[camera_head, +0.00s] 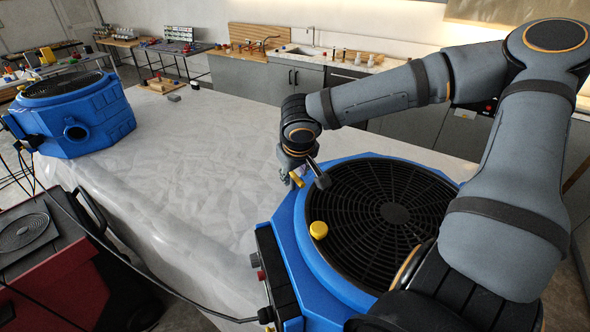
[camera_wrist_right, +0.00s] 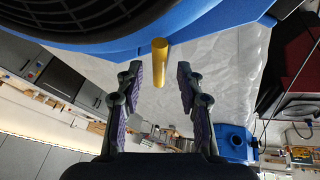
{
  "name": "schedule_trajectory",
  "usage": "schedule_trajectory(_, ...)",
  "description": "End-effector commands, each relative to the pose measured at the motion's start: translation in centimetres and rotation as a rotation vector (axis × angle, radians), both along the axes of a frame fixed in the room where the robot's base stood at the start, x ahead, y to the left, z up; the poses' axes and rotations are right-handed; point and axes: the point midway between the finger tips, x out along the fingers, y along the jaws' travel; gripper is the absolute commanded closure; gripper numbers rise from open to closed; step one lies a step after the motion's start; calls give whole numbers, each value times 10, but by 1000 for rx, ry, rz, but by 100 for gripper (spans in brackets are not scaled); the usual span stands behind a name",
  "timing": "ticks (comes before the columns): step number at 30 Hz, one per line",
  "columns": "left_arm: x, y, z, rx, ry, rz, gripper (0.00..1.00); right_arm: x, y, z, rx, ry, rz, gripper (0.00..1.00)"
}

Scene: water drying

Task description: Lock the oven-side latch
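The blue machine (camera_head: 290,235) with a round black grille stands at the right of the table. A yellow latch peg (camera_head: 297,181) sits at its far rim, on the side facing the kitchen units. In the right wrist view the peg (camera_wrist_right: 159,62) sticks out from the blue rim. My right gripper (camera_head: 291,174) is at that rim, close to the peg. In the wrist view its two fingers (camera_wrist_right: 159,88) are apart, with the peg between and just beyond their tips, with gaps on both sides. A second yellow knob (camera_head: 319,230) sits on the near rim. My left gripper is out of view.
Another blue machine (camera_head: 90,110) stands at the far left of the white table (camera_head: 200,170). The table between the machines is mostly clear. A red and black unit (camera_head: 65,265) stands at lower left, with a black cable running to the near machine. Kitchen cabinets (camera_head: 265,78) line the back.

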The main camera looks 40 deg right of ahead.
Motion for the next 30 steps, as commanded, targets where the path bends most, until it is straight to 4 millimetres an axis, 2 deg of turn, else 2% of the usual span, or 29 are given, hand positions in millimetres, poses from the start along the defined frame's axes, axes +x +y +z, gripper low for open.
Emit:
schedule_trajectory(3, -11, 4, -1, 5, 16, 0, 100, 0, 0, 0, 0, 0, 0, 63)
schedule_trajectory(7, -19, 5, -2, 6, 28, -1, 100, 0, 0, 0, 0, 0, 0, 80)
schedule_trajectory(12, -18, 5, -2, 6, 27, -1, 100, 0, 0, 0, 0, 0, 0, 100)
schedule_trajectory(26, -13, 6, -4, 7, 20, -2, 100, 0, -2, 0, 6, -5, 45, 100)
schedule_trajectory(30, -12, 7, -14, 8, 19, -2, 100, 1, -3, -2, 8, -10, 100, 100)
